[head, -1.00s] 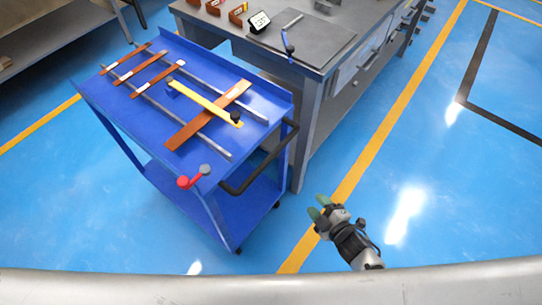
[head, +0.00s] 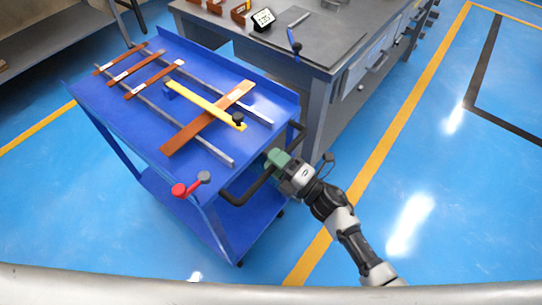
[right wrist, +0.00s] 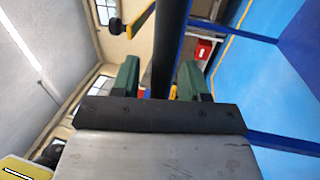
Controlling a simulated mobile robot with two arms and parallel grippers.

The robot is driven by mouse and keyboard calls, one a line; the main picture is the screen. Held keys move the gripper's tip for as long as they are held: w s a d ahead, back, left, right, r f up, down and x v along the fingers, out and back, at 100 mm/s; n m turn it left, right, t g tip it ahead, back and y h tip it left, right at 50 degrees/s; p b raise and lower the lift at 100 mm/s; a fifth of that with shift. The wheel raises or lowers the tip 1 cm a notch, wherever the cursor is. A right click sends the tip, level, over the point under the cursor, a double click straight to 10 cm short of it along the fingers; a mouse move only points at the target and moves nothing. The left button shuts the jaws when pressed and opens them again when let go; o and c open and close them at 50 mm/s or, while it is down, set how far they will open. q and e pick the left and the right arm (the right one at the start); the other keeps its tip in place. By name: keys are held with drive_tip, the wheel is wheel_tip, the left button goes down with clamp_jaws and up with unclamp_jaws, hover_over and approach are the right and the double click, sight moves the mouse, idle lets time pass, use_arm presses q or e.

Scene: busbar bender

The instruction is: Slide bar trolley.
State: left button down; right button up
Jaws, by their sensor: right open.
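The blue bar trolley (head: 88,99) stands left of centre in the head view. Copper bars (head: 190,135) and a yellow bar (head: 200,101) with a black knob lie on two grey rails on its top. A black push handle (head: 237,199) is on its right side. My right gripper (head: 274,158) is at this handle, open. In the right wrist view the dark handle tube (right wrist: 171,50) runs between the two green fingers (right wrist: 158,80); I cannot tell whether they touch it. My left gripper is not in view.
A red-knobbed lever (head: 180,190) sits at the trolley's near corner. A grey workbench (head: 290,60) stands close behind the trolley, with a small display (head: 263,19) on it. Blue floor on the right is free. A grey shelf (head: 60,40) is at the upper left.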

drive_tip(key=shift+w+a+r, duration=0.1)
drive_tip(key=shift+w+a, duration=0.25)
drive_tip(key=shift+a, duration=0.25)
clamp_jaws()
drive_tip(key=shift+d, duration=0.15)
